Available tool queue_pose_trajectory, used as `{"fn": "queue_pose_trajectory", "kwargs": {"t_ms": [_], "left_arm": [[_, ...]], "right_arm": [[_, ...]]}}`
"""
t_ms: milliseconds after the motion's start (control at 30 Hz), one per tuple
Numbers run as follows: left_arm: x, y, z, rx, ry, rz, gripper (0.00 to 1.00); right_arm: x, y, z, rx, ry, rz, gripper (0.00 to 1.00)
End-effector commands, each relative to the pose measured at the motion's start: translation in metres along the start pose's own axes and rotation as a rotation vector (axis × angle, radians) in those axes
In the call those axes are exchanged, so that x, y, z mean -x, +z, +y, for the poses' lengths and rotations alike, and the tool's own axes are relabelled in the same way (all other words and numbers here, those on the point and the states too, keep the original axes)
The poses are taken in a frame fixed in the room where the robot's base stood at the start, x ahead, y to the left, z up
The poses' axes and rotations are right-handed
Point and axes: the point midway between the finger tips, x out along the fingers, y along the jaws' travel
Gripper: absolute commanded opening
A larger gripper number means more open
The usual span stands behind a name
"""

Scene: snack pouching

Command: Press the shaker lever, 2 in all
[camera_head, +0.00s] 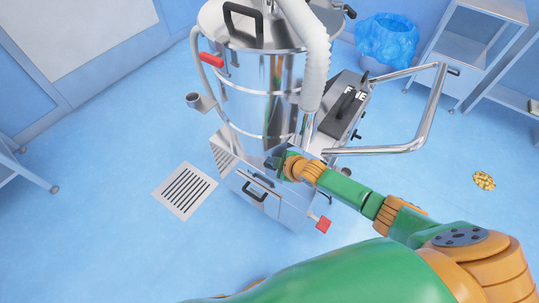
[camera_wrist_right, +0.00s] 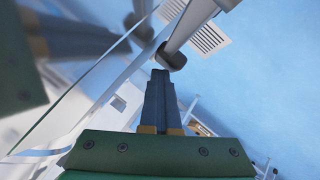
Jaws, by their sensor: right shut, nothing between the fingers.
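The shaker machine is a tall steel drum (camera_head: 262,95) on a boxy steel base (camera_head: 285,212). It has a red-gripped handle (camera_head: 211,60) at the upper left and a red-tipped part (camera_head: 323,224) low at the right; I cannot tell which is the shaker lever. My right gripper (camera_head: 274,158) is at the front of the machine, just above the base. In the right wrist view its fingers (camera_wrist_right: 160,76) are shut and empty, close below the dark end of a grey bar (camera_wrist_right: 186,30). I cannot tell whether they touch. My left gripper is out of view.
A bent steel rail (camera_head: 428,110) stands out to the right of the machine. A floor drain (camera_head: 185,190) lies to its left. A blue-lined bin (camera_head: 386,40) and steel carts (camera_head: 475,50) are at the back right. A yellow snack pile (camera_head: 484,180) lies on open floor.

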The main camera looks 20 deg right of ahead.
Motion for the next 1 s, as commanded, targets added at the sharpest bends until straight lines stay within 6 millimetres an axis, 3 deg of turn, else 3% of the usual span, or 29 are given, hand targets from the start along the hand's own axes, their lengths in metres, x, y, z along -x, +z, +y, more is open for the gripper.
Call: {"fn": "queue_pose_trajectory", "kwargs": {"t_ms": [167,1000], "left_arm": [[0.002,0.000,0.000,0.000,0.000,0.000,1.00],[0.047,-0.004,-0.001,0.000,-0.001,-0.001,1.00]], "right_arm": [[0.001,0.002,0.003,0.004,0.003,-0.006,0.00],[0.035,-0.021,0.039,0.009,0.010,-0.006,0.00]]}}
